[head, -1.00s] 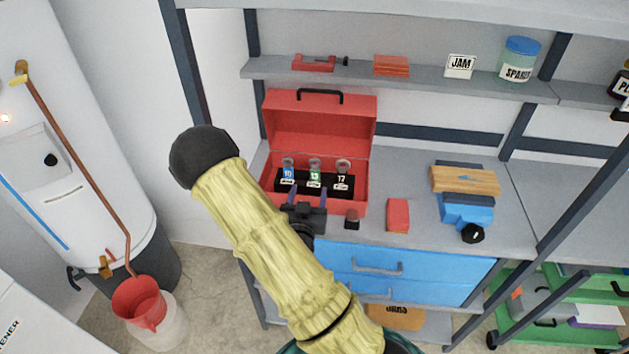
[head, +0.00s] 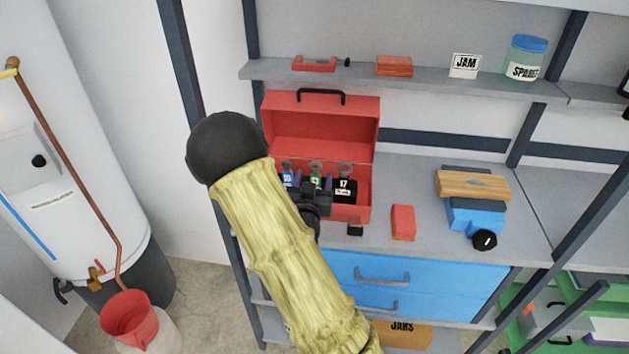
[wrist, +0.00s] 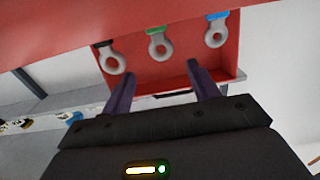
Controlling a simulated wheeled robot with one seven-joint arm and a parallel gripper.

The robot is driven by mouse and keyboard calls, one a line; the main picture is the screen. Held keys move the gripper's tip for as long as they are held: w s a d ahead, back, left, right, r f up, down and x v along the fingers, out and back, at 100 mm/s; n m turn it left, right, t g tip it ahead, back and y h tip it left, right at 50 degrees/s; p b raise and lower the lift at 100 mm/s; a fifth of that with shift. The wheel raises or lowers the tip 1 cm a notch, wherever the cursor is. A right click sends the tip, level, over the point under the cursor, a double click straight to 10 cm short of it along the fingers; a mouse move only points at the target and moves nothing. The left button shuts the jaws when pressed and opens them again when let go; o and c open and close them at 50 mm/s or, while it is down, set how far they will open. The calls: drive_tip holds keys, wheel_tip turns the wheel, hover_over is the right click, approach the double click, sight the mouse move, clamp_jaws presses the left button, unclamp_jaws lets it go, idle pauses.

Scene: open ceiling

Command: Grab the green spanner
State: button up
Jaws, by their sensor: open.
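The green spanner (head: 315,172) stands upright in the middle of a row of three in the open red toolbox (head: 350,206). In the wrist view the green spanner (wrist: 160,44) shows its grey ring end and green band. The blue spanner (head: 287,172) is left of it and the black spanner (head: 345,172) right of it in the head view. My gripper (head: 309,183) is open and empty at the toolbox's front. In the wrist view its two purple fingers (wrist: 158,77) lie to either side of the green spanner's line, with the tips short of its ring.
The toolbox lid (head: 318,125) is up behind the spanners. A red block (head: 403,222) and a blue vise (head: 476,218) sit on the grey bench to the right. A shelf (head: 430,83) with a jar runs above. The neighbouring spanners stand close to my fingers.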

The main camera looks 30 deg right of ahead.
sight(315, 163)
drive_tip(key=shift+x, duration=1)
drive_tip(key=x, duration=0.1)
drive_tip(key=p+x, duration=0.1)
drive_tip(key=x, duration=0.1)
drive_tip(key=p+x, duration=0.1)
drive_tip(key=x, duration=0.1)
drive_tip(key=shift+a+r, duration=0.2)
drive_tip(key=shift+r, duration=0.1)
drive_tip(key=shift+w+d+f, duration=0.1)
drive_tip(key=shift+w, duration=0.1)
clamp_jaws()
